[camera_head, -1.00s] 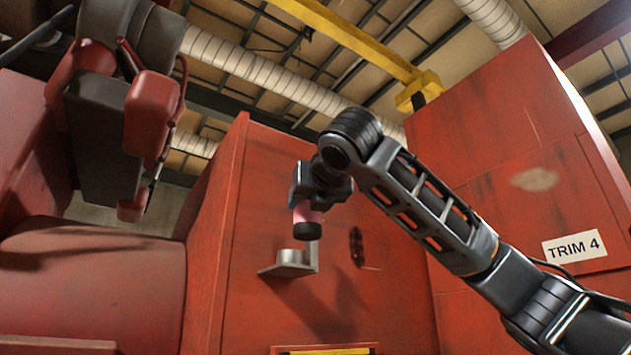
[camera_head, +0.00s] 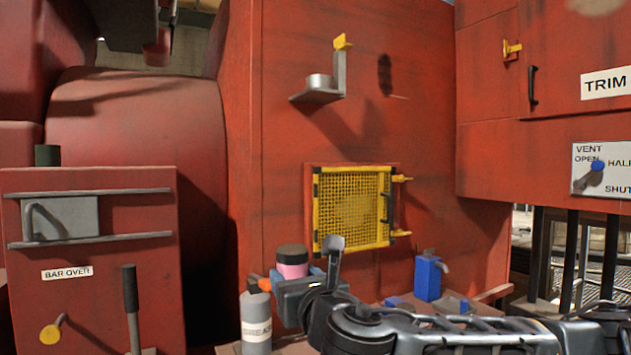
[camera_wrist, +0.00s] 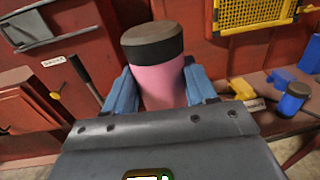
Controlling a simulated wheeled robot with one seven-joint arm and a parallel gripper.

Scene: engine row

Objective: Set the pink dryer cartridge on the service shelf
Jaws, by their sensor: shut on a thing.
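The pink dryer cartridge (camera_head: 293,270), with its dark cap upward, stands nearly upright between the blue fingers of my gripper (camera_head: 296,282). In the wrist view the pink body (camera_wrist: 163,84) is clasped from both sides by the fingers (camera_wrist: 160,92), and its lower end is hidden behind my gripper. The service shelf (camera_wrist: 262,132) is a reddish-brown ledge low on the red wall, with a small label on it in the wrist view. The cartridge is in front of or over the shelf's left part. I cannot tell whether it touches the shelf.
A white bottle (camera_head: 256,322) with an orange top stands just left of the cartridge. A blue can (camera_head: 428,277) stands farther right on the shelf. A yellow mesh door (camera_head: 352,208) is on the wall behind. A grey bracket with a round seat (camera_head: 318,94) is empty above.

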